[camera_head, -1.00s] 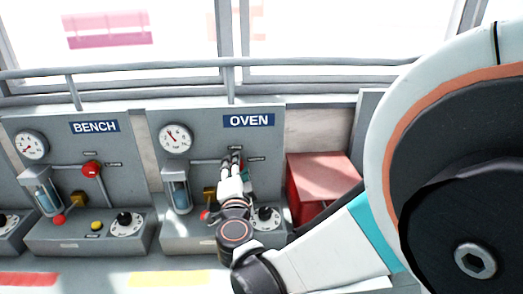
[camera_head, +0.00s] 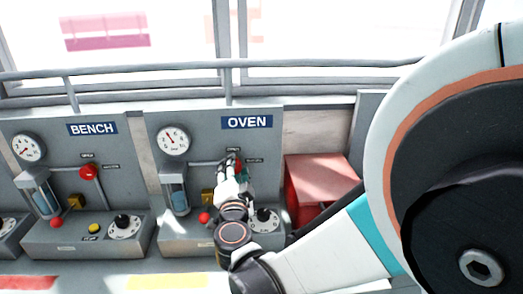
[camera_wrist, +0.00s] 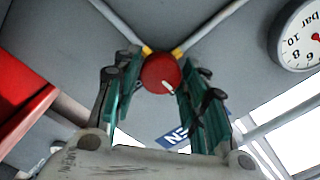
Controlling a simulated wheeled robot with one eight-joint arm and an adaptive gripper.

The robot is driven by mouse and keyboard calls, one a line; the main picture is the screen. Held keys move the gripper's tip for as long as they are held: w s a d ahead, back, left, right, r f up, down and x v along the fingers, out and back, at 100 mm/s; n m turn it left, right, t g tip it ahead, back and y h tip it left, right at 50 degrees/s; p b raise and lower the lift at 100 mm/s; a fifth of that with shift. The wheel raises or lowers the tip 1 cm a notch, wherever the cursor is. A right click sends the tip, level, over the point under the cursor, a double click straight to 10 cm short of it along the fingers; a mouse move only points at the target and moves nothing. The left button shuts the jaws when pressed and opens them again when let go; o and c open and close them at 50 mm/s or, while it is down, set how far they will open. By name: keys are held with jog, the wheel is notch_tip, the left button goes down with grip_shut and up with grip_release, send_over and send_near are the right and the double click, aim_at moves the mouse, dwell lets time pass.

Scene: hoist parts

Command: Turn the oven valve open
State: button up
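The oven valve is a red round knob (camera_wrist: 160,73) with a white mark, on grey pipes with yellow fittings in the wrist view. In the head view it is mostly hidden behind my gripper (camera_head: 235,168), below the blue OVEN sign (camera_head: 247,122). In the wrist view my gripper's teal-padded fingers (camera_wrist: 160,90) stand on either side of the knob, close to its edges. I cannot tell whether both pads touch it. The oven gauge (camera_head: 173,140) has its red needle pointing up and left; part of it shows in the wrist view (camera_wrist: 302,36).
A red box (camera_head: 318,180) stands right of the oven panel; it also shows in the wrist view (camera_wrist: 25,95). The BENCH panel with its red valve knob (camera_head: 88,172) is to the left. A black dial (camera_head: 264,214) and small red knob (camera_head: 205,217) sit below my gripper.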

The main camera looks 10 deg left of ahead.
jog(key=shift+o, duration=0.8)
